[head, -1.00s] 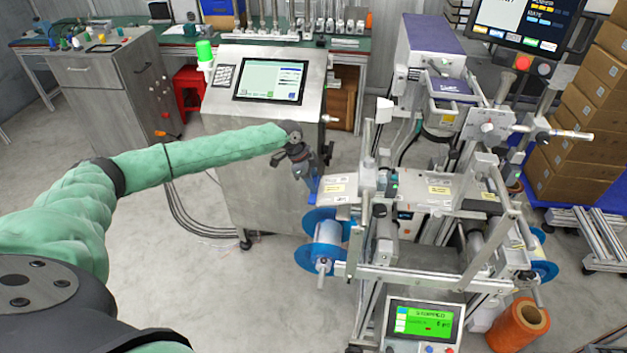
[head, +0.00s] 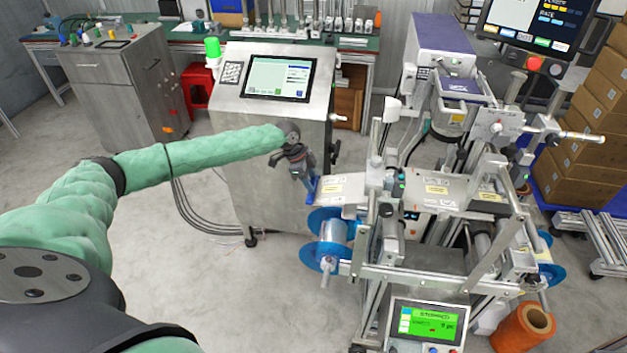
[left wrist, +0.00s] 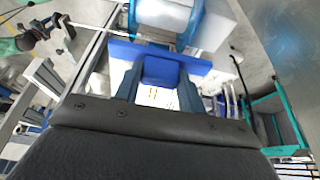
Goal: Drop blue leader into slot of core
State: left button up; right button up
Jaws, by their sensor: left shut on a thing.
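My left gripper (head: 306,175) is shut on the blue leader (head: 311,190) and holds it above the blue-flanged reel (head: 318,252) at the machine's left side. In the left wrist view, the blue leader (left wrist: 190,62) is a wide flat strip, with its block between the fingertips (left wrist: 158,82). The pale core (head: 328,232) sits between the reel's blue flanges. It also shows beyond the leader in the left wrist view (left wrist: 163,14). The leader looks apart from the core, but the exact gap is unclear. I cannot make out the slot.
The winding machine's frame and plate (head: 345,188) stand close to the right of my left gripper. A steel console (head: 262,150) with a screen stands just behind it. An orange roll (head: 527,327) is at the lower right. The floor (head: 200,290) at front left is clear.

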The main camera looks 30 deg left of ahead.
pick_arm(q)
jog(key=s+a+f+b, duration=0.1)
jog(key=s+a+f, duration=0.1)
jog(key=a+f, duration=0.2)
jog(key=shift+a+b, duration=0.35)
jog(key=shift+a, duration=1.4)
dwell(0.4)
jog(key=shift+s, duration=0.1)
jog(key=shift+a+f, duration=0.1)
jog(key=s+a+f+b, duration=0.2)
jog(key=a+f, duration=0.2)
jog(key=a, duration=0.3)
jog(key=shift+b, duration=0.3)
dwell(1.6)
jog(key=shift+s+a, duration=0.1)
jog(key=shift+a, duration=0.05)
jog(key=w+d+f, duration=0.3)
jog(key=d, duration=0.8)
jog(key=shift+w+f, duration=0.15)
jog(key=shift+f, duration=0.2)
dwell(2.2)
